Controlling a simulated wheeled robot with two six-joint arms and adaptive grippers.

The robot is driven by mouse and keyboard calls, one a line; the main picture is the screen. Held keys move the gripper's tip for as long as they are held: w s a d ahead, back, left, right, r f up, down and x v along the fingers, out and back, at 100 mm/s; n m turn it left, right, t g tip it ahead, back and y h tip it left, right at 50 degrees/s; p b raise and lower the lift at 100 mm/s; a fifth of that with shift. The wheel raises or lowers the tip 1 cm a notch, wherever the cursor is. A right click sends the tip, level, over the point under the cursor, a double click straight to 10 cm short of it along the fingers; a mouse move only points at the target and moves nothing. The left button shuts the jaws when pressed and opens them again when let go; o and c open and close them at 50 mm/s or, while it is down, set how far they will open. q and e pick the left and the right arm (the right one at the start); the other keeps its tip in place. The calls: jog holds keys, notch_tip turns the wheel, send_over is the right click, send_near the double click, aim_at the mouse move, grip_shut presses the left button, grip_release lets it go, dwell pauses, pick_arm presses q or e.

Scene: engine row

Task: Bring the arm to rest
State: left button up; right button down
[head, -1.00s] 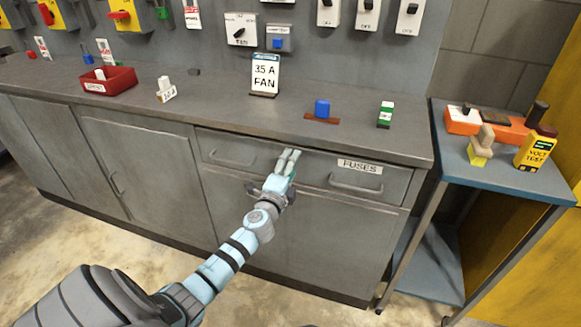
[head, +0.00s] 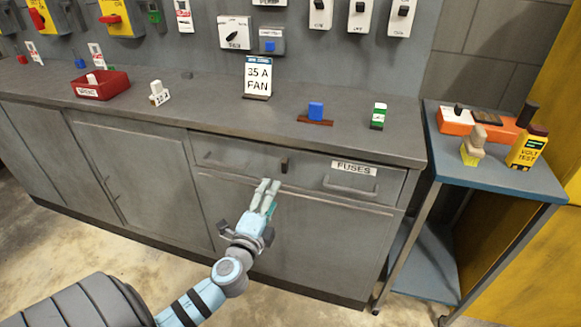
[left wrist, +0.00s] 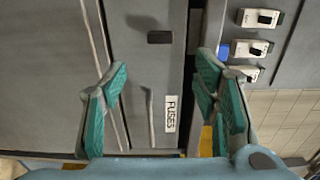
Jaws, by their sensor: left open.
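My left gripper (head: 265,197) is in front of the grey cabinet, below the closed-looking drawer (head: 230,155) marked FUSES. It is open and empty; nothing shows between its fingers. In the left wrist view the two green-padded fingers of the left gripper (left wrist: 165,105) are spread wide, with the drawer's FUSES label (left wrist: 171,114) beyond them. The gripper stands apart from the drawer front in the head view. My right gripper does not show.
A blue-topped cart (head: 500,178) at right holds a yellow volt tester (head: 527,148). Floor in front is free.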

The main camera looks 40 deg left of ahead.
pick_arm(q)
jog(key=s+a+f+n+g+h+p, duration=0.1)
jog(key=s+f+n+g+p, duration=0.25)
jog(key=f, duration=0.85)
jog(key=s+f+n+g+h, duration=0.1)
jog(key=s+f+n+g, duration=0.4)
jog(key=f, duration=0.7)
jog(key=s+d+f+n+g+h+p, duration=0.1)
jog(key=s+d+f+g+p, duration=0.1)
jog(key=s+f, duration=0.45)
jog(key=s+d+f+n+g+p, duration=0.2)
jog(key=s+f, duration=0.1)
jog(key=s, duration=0.7)
jog(key=s+d+n+g+h+p, duration=0.2)
jog(key=s+d+p, duration=0.3)
jog(key=s, duration=0.9)
jog(key=d+g, duration=0.1)
jog(key=d, duration=0.2)
jog(key=shift+s+d+f+n, duration=0.15)
jog(key=shift+s+f+n, duration=0.05)
jog(key=shift+f+n, duration=0.2)
